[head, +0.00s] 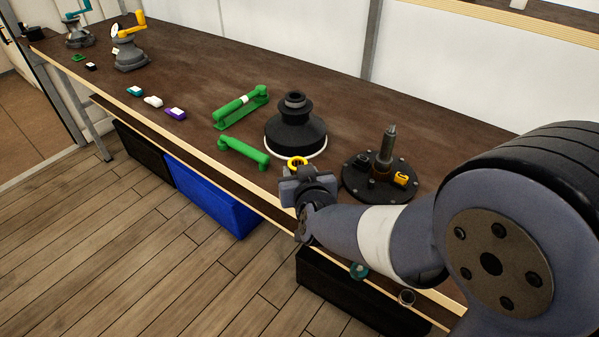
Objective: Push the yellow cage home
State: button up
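A yellow ring (298,161), which I take to be the yellow cage, shows at the tip of my gripper (298,171). My gripper appears shut on it, though the fingers are mostly hidden behind the wrist. The ring is over the bench's front part, just in front of the black drum (295,132) with its pale bottom rim. To the right, a dark round base plate (352,180) carries an upright grey spindle (387,145). A small yellow block (401,179) and a black one (364,160) sit on that plate.
Two green handles (242,107) (243,151) lie left of the drum. Small teal, white and purple pieces (153,101) lie farther left. Winches with a yellow crank (128,42) and a teal crank (78,28) stand at the far end. A blue crate (210,195) is below.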

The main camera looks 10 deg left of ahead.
aim_at(300, 162)
jog(key=shift+r+p, duration=1.25)
jog(key=shift+r, duration=0.4)
jog(key=shift+f, duration=0.1)
